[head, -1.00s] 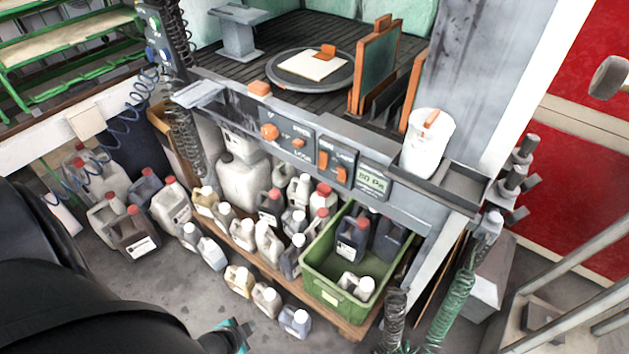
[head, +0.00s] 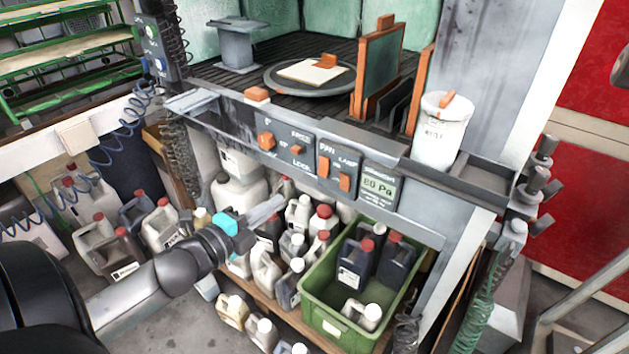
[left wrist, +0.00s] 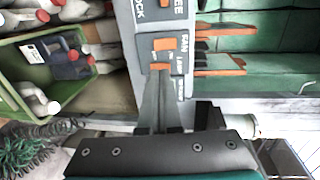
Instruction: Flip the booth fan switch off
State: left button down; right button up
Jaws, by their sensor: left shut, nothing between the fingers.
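The fan switch is an orange rocker (head: 323,166) under the FAN label on the grey front panel (head: 305,163) of the booth. It also shows in the left wrist view (left wrist: 163,44), just beyond the fingertips. The orange lamp switch (head: 344,181) is beside it on the right; in the left wrist view it lies close to the fingertips, partly hidden. My left gripper (head: 279,202) is shut and empty, below and left of the fan switch in the head view, apart from it. In the left wrist view its fingers (left wrist: 160,79) point at the panel. My right gripper is not in view.
An orange knob (head: 266,140) and a small lever (head: 298,150) are left of the fan switch; a pressure display (head: 378,185) is to the right. A white tub (head: 440,135) stands on the side ledge. Jugs and a green crate (head: 326,315) fill the space below the panel.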

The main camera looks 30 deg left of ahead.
pick_arm(q)
jog(key=b, duration=0.2)
send_near(323, 173)
jog(key=w, duration=0.1)
jog(key=w+b, duration=0.1)
jog(key=w, duration=0.2)
jog(key=shift+w+d+f+b, duration=0.1)
jog(key=shift+w+f+b, duration=0.15)
jog(key=shift+w+b, duration=0.1)
jog(key=shift+w+d+f, duration=0.1)
jog(key=shift+w+f, duration=0.05)
jog(key=shift+w, duration=0.9)
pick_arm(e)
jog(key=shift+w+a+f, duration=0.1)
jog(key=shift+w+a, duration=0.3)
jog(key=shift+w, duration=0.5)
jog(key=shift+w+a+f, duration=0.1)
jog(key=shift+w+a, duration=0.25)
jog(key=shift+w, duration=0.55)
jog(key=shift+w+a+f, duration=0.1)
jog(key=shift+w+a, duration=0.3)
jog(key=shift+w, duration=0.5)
pick_arm(q)
jog(key=shift+b, duration=0.3)
